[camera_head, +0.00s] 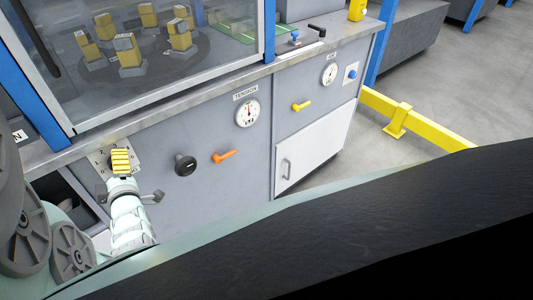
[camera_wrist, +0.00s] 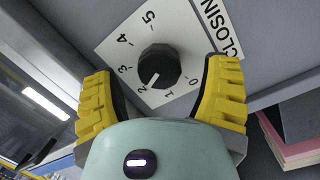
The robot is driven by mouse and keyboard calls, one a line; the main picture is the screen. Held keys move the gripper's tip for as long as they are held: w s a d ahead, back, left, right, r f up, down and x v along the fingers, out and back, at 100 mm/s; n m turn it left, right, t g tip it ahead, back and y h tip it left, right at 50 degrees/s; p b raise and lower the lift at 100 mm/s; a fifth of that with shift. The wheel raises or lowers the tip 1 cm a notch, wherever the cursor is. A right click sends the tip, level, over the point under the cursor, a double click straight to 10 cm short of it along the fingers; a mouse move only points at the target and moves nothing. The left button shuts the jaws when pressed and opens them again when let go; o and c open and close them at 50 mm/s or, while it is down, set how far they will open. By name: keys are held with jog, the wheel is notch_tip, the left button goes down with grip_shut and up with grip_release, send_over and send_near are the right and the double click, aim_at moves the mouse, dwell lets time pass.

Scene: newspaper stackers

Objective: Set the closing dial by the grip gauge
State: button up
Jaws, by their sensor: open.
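The closing dial (camera_wrist: 158,66) is a black knob on a white plate (camera_wrist: 124,55) numbered 0 to 5, labelled "CLOSIN…". Its white pointer line points down-left, at about 2. My gripper (camera_wrist: 160,98) is open, its yellow fingers to the left and right of the knob with gaps on both sides; I cannot tell how far in front it is. In the head view my gripper (camera_head: 121,161) is in front of the plate (camera_head: 101,157) and hides the knob. No gauge labelled grip can be read; a "TENSION" gauge (camera_head: 248,113) and a gauge with a tiny label (camera_head: 330,73) show.
A black knob (camera_head: 185,165), an orange lever (camera_head: 225,157) and a yellow lever (camera_head: 302,105) stick out of the grey panel right of my gripper. A white door (camera_head: 314,150) and yellow floor rail (camera_head: 415,120) are farther right. An open bay (camera_head: 62,190) is below left.

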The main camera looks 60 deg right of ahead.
jog(key=shift+w+d, duration=0.35)
jog(key=shift+w, duration=0.15)
jog(key=c, duration=1.2)
jog(key=shift+c, duration=0.2)
